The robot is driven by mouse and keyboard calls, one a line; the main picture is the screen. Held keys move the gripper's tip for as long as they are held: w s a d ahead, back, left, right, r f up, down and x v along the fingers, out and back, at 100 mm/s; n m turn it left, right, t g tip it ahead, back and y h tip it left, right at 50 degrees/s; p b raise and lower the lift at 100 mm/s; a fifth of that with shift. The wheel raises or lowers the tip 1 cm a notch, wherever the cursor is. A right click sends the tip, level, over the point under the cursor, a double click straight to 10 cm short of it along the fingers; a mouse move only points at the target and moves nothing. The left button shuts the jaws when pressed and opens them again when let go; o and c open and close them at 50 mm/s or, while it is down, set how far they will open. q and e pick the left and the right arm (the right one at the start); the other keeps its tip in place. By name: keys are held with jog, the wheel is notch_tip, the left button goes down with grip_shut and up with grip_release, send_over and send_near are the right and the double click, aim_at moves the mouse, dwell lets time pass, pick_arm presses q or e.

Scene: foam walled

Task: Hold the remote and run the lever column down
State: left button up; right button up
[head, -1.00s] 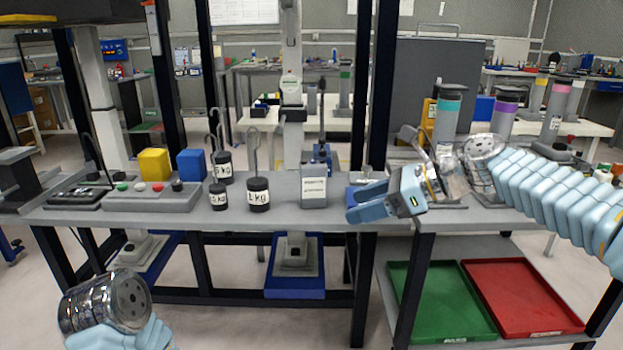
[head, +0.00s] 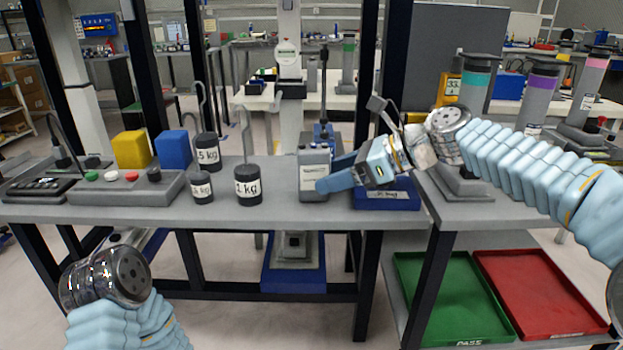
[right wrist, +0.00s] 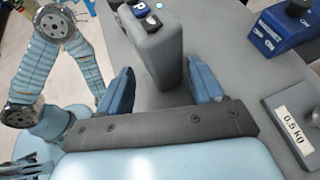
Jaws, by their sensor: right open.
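A grey upright box with a white label, which looks like the remote (head: 314,172), stands on the table. In the right wrist view the box (right wrist: 165,50) shows small buttons on its top. My right gripper (head: 325,172) is open at table height beside the box. In the right wrist view its blue fingers (right wrist: 160,88) are spread, with the near side of the box between and slightly beyond them. A blue device with a tall black lever (head: 323,85) stands behind the box; I cannot tell if it is the lever column. My left gripper is not in view.
Black weights (head: 248,184) stand left of the box. Further left are a grey button panel (head: 130,190), a yellow block (head: 130,150) and a blue block (head: 174,149). A green tray (head: 450,298) and red tray (head: 540,295) are lower right.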

jog(key=shift+p+x, duration=0.35)
jog(key=shift+x, duration=0.8)
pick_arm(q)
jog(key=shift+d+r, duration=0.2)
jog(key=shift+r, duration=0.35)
pick_arm(e)
jog(key=shift+w+a+f, duration=0.2)
jog(key=shift+a+f, duration=0.15)
jog(key=shift+a, duration=0.25)
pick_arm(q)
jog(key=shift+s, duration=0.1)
pick_arm(e)
jog(key=c, duration=0.6)
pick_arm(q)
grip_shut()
pick_arm(e)
jog(key=shift+c, duration=0.3)
